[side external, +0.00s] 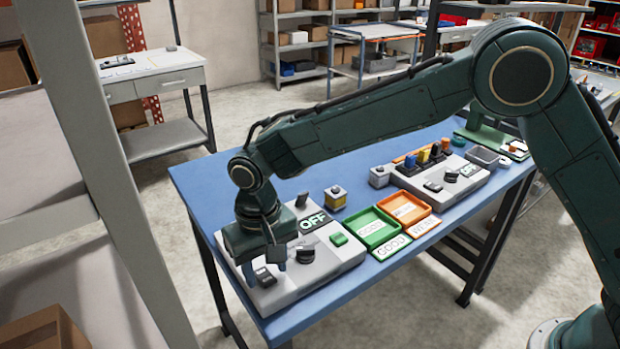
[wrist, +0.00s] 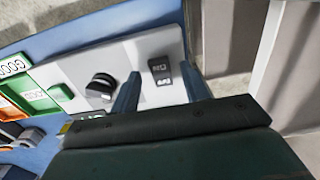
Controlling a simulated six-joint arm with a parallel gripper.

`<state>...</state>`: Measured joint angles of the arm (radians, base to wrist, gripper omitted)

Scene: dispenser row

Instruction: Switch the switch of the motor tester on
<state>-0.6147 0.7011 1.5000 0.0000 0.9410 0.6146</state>
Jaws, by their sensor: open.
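A grey tester box (side external: 322,268) stands at the near end of the blue table, under my gripper; no name is readable on it. Its display (side external: 313,222) reads OFF. It carries a black rocker switch (side external: 264,277) and a black knob (side external: 304,254). In the wrist view the rocker switch (wrist: 160,70) shows beyond and between my fingertips, and the knob (wrist: 101,88) lies to their left. My gripper (side external: 263,264) points down over the box, open and empty, with a finger either side of the switch. I cannot tell whether the fingers touch the box.
A second grey box (side external: 452,184), also showing OFF, stands farther along the table. Between them are a green GOOD tray (side external: 392,228) and an orange tray (side external: 430,203). A shelf upright (side external: 85,120) rises at the left.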

